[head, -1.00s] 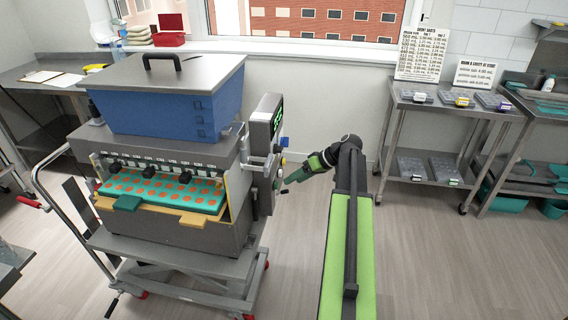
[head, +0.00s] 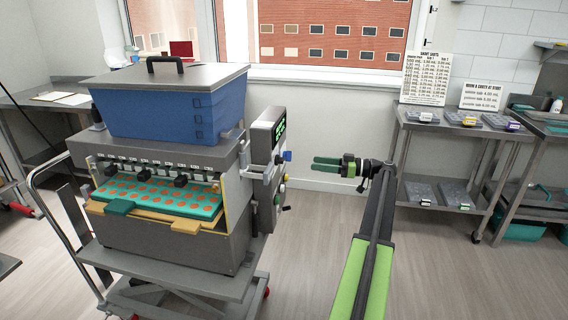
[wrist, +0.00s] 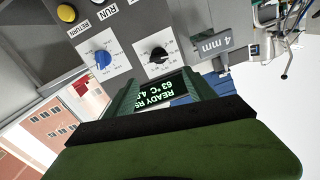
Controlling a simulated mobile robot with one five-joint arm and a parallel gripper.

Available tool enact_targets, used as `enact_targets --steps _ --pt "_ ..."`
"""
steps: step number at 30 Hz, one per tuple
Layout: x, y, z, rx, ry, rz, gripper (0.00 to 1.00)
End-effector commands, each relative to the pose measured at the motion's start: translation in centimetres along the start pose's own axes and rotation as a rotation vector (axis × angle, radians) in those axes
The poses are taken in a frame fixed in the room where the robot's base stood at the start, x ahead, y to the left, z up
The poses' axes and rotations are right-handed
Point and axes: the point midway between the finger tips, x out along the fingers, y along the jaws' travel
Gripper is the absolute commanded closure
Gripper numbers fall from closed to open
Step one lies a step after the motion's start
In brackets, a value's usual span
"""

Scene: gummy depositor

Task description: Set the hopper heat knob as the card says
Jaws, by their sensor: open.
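The depositor's control panel shows in the wrist view, turned nearly upside down. It has a blue knob (wrist: 103,58) and a black knob (wrist: 158,54), each on a white dial plate; their labels are too small to read, so I cannot tell which is hopper heat. The lit display (wrist: 160,93) reads READY and 63 °C. In the head view the blue knob (head: 287,156) sticks out of the panel's right side. My gripper (head: 316,164) is open and empty, level, pointing left at the panel with a gap between.
The depositor has a blue hopper (head: 160,112) above a teal mould tray (head: 165,197) and stands on a cart (head: 175,283). A steel shelf table (head: 450,130) is at right. Floor between is clear.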

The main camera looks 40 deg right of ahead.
Motion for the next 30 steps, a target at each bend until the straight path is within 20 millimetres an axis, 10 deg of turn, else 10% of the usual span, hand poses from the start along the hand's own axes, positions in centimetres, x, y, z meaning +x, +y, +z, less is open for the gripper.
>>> enact_targets --steps 15,30 --pt "11.4 0.0 0.1 0.001 -0.001 0.001 0.36" --pt "12.4 0.1 0.0 0.002 -0.001 0.004 0.48"
